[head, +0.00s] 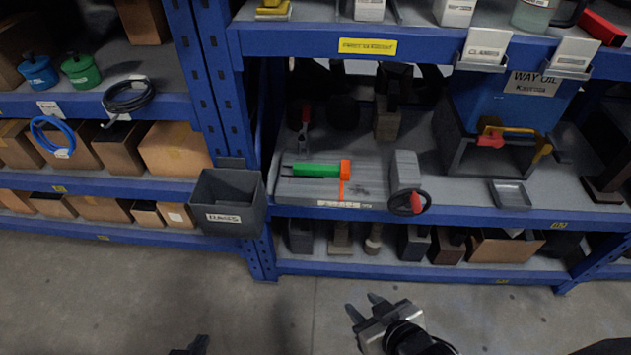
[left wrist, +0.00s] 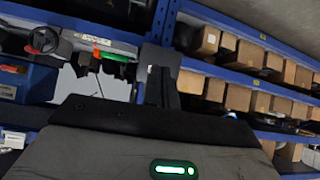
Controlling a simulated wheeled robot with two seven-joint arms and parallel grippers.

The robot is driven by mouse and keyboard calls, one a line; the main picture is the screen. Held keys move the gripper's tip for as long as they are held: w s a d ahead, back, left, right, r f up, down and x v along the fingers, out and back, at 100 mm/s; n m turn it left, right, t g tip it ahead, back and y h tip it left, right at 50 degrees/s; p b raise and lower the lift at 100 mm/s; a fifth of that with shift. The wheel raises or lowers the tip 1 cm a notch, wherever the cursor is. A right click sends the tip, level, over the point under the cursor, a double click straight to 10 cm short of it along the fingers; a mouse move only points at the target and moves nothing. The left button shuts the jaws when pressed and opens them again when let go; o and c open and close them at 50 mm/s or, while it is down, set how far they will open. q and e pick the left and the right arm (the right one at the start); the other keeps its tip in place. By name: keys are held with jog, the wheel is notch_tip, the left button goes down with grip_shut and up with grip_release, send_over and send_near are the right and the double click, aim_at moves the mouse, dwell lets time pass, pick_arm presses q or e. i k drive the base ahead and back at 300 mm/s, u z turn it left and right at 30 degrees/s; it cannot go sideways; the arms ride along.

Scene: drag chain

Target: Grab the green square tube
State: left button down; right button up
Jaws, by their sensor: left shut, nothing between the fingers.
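The green square tube (head: 315,170) lies flat on a grey machine vise (head: 372,178) on the middle shelf, with an orange block (head: 345,168) at its right end. In the left wrist view the tube (left wrist: 115,57) shows small and upside down. My left gripper (head: 200,342) shows only as a dark tip at the bottom edge, well below and in front of the shelf.
A dark grey bin (head: 230,205) hangs at the rack's front, left of the vise. A black handwheel with a red handle (head: 411,203) is at the vise's right. A blue upright (head: 203,80) and shelf edge (head: 460,215) frame the shelf. The floor (head: 130,295) in front is clear.

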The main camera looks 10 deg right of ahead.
aim_at(310, 170)
jog(key=u, duration=1.35)
jog(key=i, duration=0.75)
jog(key=z, duration=1)
